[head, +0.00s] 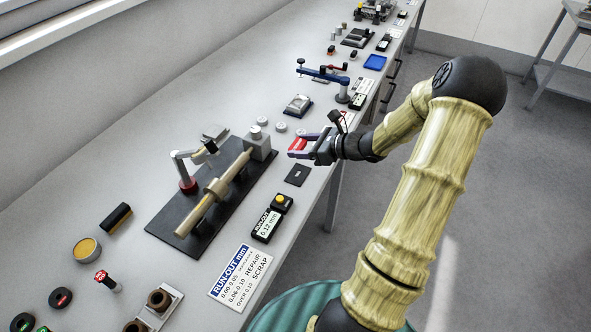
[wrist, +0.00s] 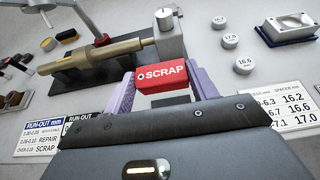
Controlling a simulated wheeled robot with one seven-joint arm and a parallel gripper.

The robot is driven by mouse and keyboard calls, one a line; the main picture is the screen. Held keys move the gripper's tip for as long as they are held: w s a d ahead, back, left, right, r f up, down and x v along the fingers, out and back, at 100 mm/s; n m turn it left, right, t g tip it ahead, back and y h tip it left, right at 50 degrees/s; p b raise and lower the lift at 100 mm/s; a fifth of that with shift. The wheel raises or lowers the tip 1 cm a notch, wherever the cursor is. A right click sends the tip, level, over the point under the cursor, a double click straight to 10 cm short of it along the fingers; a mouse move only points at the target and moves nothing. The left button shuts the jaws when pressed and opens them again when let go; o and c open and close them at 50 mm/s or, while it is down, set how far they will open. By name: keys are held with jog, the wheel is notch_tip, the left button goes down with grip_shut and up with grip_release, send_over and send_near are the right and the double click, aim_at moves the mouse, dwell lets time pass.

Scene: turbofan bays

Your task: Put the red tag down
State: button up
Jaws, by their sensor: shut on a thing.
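The red tag (wrist: 161,77), marked SCRAP in white, is held between the two purple fingers of my gripper (wrist: 158,88) in the wrist view. In the head view the red tag (head: 297,145) shows as a small red patch at the fingertips of my gripper (head: 301,148). My gripper is shut on the tag, above the grey bench (head: 225,95) near its right edge. I cannot tell the exact height of the tag above the bench.
A black plate (head: 163,229) carries a shaft (head: 215,192) and a dial stand left of the gripper. A small black pad (head: 297,175), a run-out display (head: 266,226) and a run-out card (head: 239,277) lie nearer. Round weights (wrist: 230,41) and a silver-topped block (head: 298,105) stand beyond.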

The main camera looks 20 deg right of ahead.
jog(key=shift+s, duration=0.1)
send_over(302, 176)
jog(key=shift+f, duration=2.9)
jog(key=shift+f, duration=2.1)
jog(key=shift+f, duration=0.15)
jog(key=o, duration=1)
